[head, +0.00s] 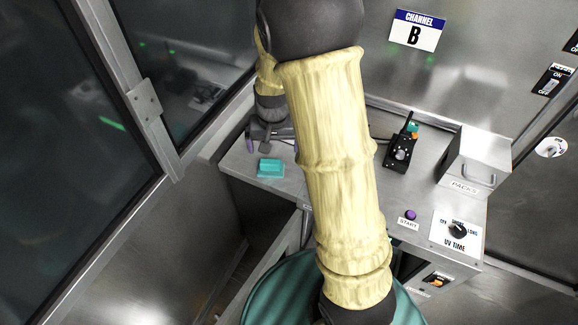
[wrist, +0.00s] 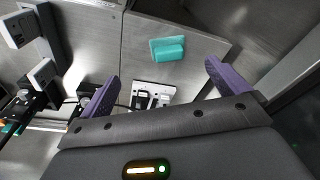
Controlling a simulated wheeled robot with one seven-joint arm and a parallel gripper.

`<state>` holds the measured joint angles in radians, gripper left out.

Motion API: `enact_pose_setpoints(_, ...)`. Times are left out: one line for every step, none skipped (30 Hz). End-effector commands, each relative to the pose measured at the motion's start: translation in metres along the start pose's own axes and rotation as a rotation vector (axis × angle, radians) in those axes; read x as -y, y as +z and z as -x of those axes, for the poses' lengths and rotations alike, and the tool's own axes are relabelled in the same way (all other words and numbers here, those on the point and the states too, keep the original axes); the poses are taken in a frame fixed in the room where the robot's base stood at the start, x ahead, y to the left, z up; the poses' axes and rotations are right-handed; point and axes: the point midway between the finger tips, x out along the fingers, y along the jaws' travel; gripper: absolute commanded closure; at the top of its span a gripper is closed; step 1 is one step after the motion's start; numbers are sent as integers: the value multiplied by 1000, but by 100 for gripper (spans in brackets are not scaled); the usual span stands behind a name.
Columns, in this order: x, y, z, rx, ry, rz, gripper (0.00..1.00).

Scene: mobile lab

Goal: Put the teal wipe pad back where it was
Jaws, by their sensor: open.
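The teal wipe pad (head: 270,168) lies flat on the steel bench near its left end in the head view. In the wrist view the pad (wrist: 167,48) shows a raised ridge and lies just beyond the gap between my fingertips. My gripper (head: 257,147) is small in the head view, just behind and left of the pad. In the wrist view my gripper (wrist: 162,70) has its two purple fingers wide apart with nothing between them. It is apart from the pad. My pale yellow arm covers the middle of the bench in the head view.
A black device with a knob (head: 401,148) and a steel PACKS box (head: 473,158) stand on the bench at right. A purple START button (head: 411,214) and the UV TIME dial (head: 458,231) are near its front. A glass-panelled frame (head: 148,105) borders the left side.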

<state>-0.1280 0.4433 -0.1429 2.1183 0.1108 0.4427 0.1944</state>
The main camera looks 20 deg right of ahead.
Motion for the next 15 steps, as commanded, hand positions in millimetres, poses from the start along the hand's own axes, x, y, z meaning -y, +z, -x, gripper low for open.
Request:
enact_pose_setpoints(-6,14,15,-11,-11,25,0)
enact_pose_setpoints(-8,22,21,-16,-15,44,0)
enact_pose_setpoints(-12,34,30,-22,-20,70,0)
enact_pose_setpoints(-15,43,36,-27,-24,89,0)
enact_pose_setpoints(-18,52,42,-34,-26,110,0)
enact_pose_setpoints(-22,64,49,-43,-29,136,0)
enact_pose_setpoints(-24,73,54,-49,-31,157,0)
enact_pose_setpoints(-27,82,59,-55,-31,177,0)
enact_pose_setpoints(-31,93,64,-63,-31,204,0)
enact_pose_setpoints(-33,101,67,-69,-31,221,0)
enact_pose_setpoints(-36,108,70,-73,-30,235,0)
enact_pose_setpoints(-38,116,72,-78,-29,254,0)
enact_pose_setpoints(-39,120,74,-81,-28,266,0)
enact_pose_setpoints(-40,124,75,-83,-27,274,0)
enact_pose_setpoints(-42,127,76,-86,-26,282,0)
